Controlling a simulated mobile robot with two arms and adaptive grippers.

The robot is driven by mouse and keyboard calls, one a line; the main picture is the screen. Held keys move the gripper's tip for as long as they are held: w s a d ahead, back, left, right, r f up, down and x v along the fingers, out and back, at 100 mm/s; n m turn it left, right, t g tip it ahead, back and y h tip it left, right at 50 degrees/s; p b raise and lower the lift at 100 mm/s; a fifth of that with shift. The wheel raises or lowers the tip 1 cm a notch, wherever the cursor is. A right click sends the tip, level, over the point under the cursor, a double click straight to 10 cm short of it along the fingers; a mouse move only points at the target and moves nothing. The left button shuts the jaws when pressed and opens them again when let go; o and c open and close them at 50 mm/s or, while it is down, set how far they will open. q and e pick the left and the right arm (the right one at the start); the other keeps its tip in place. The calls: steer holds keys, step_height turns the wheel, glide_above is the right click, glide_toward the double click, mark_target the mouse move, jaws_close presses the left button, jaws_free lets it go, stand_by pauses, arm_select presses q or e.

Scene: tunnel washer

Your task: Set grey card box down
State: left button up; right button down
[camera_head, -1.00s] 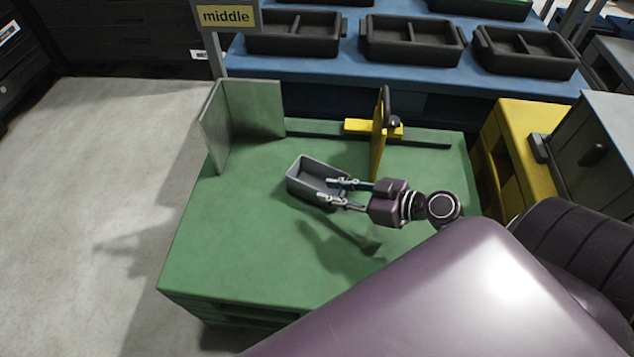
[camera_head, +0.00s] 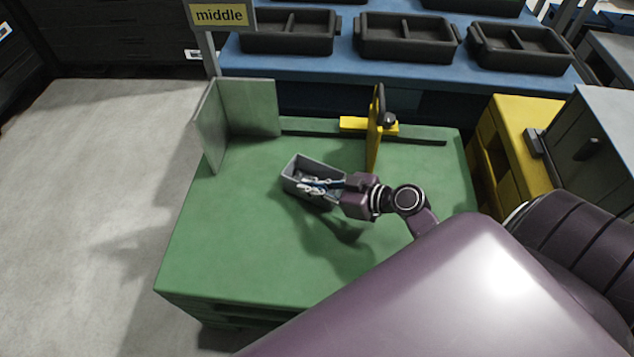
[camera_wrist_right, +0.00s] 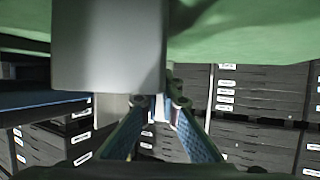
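The grey card box (camera_head: 303,190) is an open-topped box on the green table, left of the yellow upright plate. A large smooth grey face (camera_wrist_right: 108,45), likely the box, fills the upper left of the right wrist view. My right gripper (camera_head: 303,185) reaches in from the right, its fingers over the box's near right rim and across its opening. The fingers (camera_wrist_right: 161,102) lie close together with a narrow gap at the tips. I cannot tell whether a box wall is between them. My left gripper is not in view.
The green table (camera_head: 230,255) has free room left and in front. A grey corner panel (camera_head: 250,107) stands at its back left, a yellow plate (camera_head: 375,135) behind the gripper. Black divided trays (camera_head: 405,38) stand on a blue bench behind; a yellow stand (camera_head: 520,150) is at right.

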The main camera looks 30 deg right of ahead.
steer(key=shift+r, duration=0.15)
stand_by(0.3)
steer(key=shift+r+p, duration=0.35)
steer(key=shift+r, duration=1)
arm_select(q)
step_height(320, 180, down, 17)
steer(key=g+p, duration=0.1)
steer(key=p, duration=0.4)
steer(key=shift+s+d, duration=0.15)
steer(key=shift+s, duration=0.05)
arm_select(e)
step_height(320, 180, up, 17)
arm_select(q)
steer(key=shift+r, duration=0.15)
